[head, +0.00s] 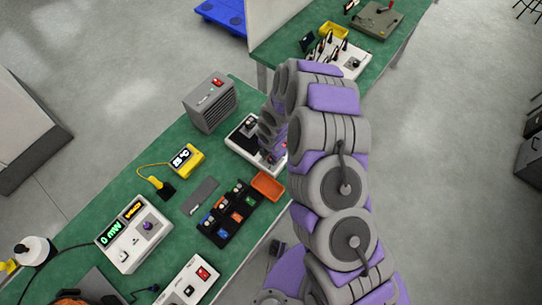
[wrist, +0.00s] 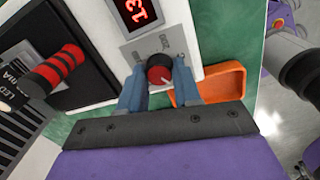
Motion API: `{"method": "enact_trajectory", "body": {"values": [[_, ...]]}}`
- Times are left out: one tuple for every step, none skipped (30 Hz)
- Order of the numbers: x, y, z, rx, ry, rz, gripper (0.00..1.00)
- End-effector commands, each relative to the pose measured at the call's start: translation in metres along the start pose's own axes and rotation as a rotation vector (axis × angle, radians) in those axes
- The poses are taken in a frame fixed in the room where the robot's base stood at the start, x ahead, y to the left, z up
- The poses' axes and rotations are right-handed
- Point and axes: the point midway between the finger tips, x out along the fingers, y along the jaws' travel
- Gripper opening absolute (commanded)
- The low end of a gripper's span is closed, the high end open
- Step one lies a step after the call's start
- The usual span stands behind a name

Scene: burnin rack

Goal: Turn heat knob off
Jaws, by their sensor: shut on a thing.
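A red-topped knob with a dark side (wrist: 160,72) stands on a grey dial plate (wrist: 137,50) on a white unit (wrist: 182,24). A red digital display (wrist: 135,12) beside the knob reads 13, partly cut off. My gripper (wrist: 159,82) has its two blue-grey fingers on either side of the knob and is shut on it. A white line shows on the knob's red face; which mark it points to is unclear. In the head view my gripper is over the white unit (head: 237,147) on the green bench, and the knob is hidden behind my arm.
An orange tray (head: 268,187) sits close beside the unit; it also shows in the wrist view (wrist: 232,84). A grey ventilated box (head: 212,108) stands behind. A black-and-red handle (wrist: 57,71) lies left of the knob. A yellow meter (head: 186,159) and black parts holder (head: 218,238) are nearby.

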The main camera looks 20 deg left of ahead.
Motion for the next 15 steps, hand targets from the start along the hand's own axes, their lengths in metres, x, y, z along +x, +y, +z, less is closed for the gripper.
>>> {"method": "enact_trajectory", "body": {"values": [[-0.0022,0.0045,0.0026,-0.001,-0.005,0.012,0.02],[-0.0022,0.0046,0.0026,-0.001,-0.005,0.012,0.02],[-0.0022,0.0046,0.0026,0.000,-0.005,0.012,0.02],[-0.0022,0.0046,0.0026,0.000,-0.005,0.012,0.02],[-0.0022,0.0047,0.0027,0.000,-0.005,0.013,0.35],[-0.0021,0.0046,0.0026,0.000,-0.005,0.013,0.38],[-0.0020,0.0044,0.0024,0.000,-0.005,0.012,0.41],[-0.0019,0.0041,0.0022,0.000,-0.004,0.011,0.44],[-0.0017,0.0036,0.0019,0.000,-0.004,0.010,0.48],[-0.0017,0.0033,0.0017,0.000,-0.004,0.009,0.51],[-0.0016,0.0029,0.0015,0.000,-0.004,0.009,0.54],[-0.0016,0.0023,0.0012,0.000,-0.003,0.008,0.58],[-0.0016,0.0021,0.0010,0.000,-0.003,0.008,0.58],[-0.0016,0.0017,0.0008,0.000,-0.003,0.007,0.58],[-0.0016,0.0014,0.0008,0.000,-0.003,0.007,0.58]]}}
